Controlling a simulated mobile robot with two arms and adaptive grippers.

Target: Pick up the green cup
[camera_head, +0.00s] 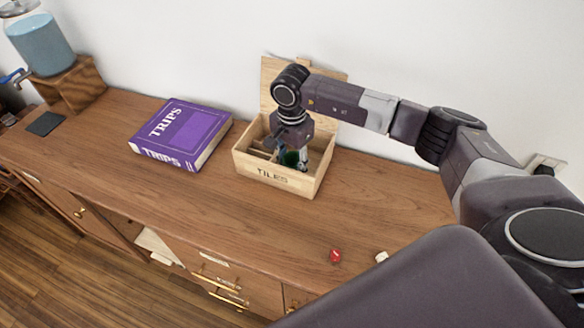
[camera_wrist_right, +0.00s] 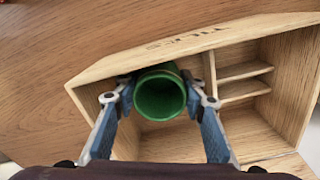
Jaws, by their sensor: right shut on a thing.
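The green cup (camera_wrist_right: 159,96) sits inside the wooden box marked TILES, near its front wall, with its round open mouth facing the right wrist camera. In the head view only a bit of the green cup (camera_head: 290,158) shows, mostly hidden by my right gripper (camera_head: 297,160). My right gripper (camera_wrist_right: 160,98) reaches down into the box, its two fingers shut on opposite sides of the cup. I cannot tell whether the cup touches the box floor. The box (camera_head: 278,182) stands on the wooden counter with its lid open against the wall. My left gripper is not in view.
A purple TRIPS book (camera_head: 182,134) lies left of the box. A red object (camera_head: 335,256) and a small white object (camera_head: 381,257) lie near the front edge. The box has dividers (camera_wrist_right: 245,71). The counter (camera_head: 235,222) in front of the box is clear.

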